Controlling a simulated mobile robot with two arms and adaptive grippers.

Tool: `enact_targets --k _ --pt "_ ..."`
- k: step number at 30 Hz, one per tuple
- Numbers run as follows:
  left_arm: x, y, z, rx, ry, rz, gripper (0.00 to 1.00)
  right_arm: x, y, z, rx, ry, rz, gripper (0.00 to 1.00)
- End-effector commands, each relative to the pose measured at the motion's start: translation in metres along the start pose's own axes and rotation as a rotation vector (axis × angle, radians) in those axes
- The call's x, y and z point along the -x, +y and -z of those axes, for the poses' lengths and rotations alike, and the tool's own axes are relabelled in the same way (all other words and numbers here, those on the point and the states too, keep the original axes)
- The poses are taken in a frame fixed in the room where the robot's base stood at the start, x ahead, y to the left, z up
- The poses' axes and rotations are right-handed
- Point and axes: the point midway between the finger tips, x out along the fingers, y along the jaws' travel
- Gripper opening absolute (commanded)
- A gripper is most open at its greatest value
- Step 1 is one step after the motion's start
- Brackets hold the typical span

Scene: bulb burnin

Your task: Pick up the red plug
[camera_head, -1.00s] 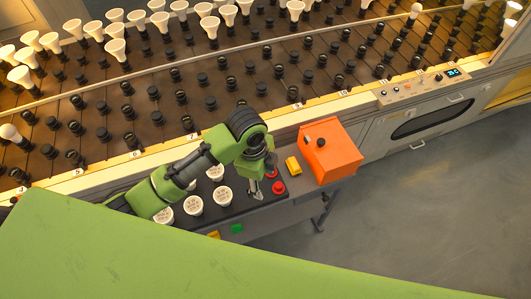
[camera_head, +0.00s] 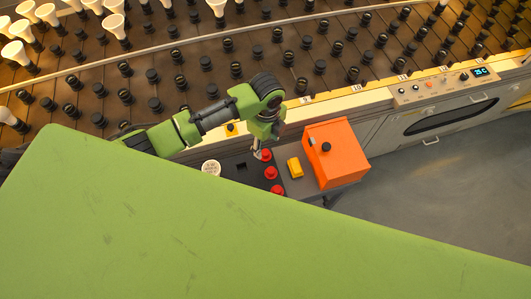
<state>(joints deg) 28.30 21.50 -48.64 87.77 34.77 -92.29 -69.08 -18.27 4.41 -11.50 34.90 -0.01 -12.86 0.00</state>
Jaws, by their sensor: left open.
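Three red plugs stand in a row on the dark bench top: a far one (camera_head: 265,155), a middle one (camera_head: 271,173) and a near one (camera_head: 277,189). My left gripper (camera_head: 257,154) points down just left of the far red plug, very close to it. It is open, and I cannot tell whether a finger touches the plug. No plug is seen between its fingers. My right gripper is not in view.
An orange box (camera_head: 340,158) with a black knob and a yellow block (camera_head: 294,167) stand right of the plugs. The socket rack (camera_head: 215,60) runs behind. My green body covers the lower part of the picture.

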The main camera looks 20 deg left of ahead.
Motion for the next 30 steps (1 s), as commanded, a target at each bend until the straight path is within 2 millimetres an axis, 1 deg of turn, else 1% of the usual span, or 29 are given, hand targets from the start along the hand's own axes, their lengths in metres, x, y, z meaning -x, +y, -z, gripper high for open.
enact_targets --k 1,4,8,10,12,15,18,24,27,28,29,30 --pt "-0.006 0.000 0.000 0.001 0.000 -0.002 0.49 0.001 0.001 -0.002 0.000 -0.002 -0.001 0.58" --pt "-0.013 0.000 0.000 0.000 0.000 0.000 0.49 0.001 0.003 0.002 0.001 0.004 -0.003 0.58" --pt "-0.021 0.001 0.000 0.000 0.000 -0.001 0.49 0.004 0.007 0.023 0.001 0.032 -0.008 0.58" --pt "-0.029 0.003 -0.001 0.001 0.000 -0.003 0.49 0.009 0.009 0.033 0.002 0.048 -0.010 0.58" --pt "-0.039 0.004 -0.001 0.001 0.000 -0.003 0.49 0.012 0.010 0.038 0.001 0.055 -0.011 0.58" --pt "-0.053 0.004 -0.002 0.001 0.000 -0.002 0.49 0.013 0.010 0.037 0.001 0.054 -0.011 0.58" --pt "-0.063 0.004 -0.002 0.001 -0.001 0.000 0.49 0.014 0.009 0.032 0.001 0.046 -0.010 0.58" --pt "-0.068 0.004 -0.002 0.000 -0.002 0.002 0.49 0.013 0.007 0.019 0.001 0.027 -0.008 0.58" --pt "-0.068 0.004 -0.002 0.000 -0.002 0.002 0.49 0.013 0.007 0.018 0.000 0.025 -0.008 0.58" --pt "-0.067 0.004 -0.002 0.000 -0.001 0.002 0.44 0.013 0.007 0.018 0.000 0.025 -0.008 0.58" --pt "-0.067 0.004 -0.002 0.000 -0.001 0.002 0.36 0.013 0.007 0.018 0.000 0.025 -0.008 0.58" --pt "-0.067 0.004 -0.003 0.000 -0.001 0.002 0.26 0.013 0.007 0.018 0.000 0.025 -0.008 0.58"
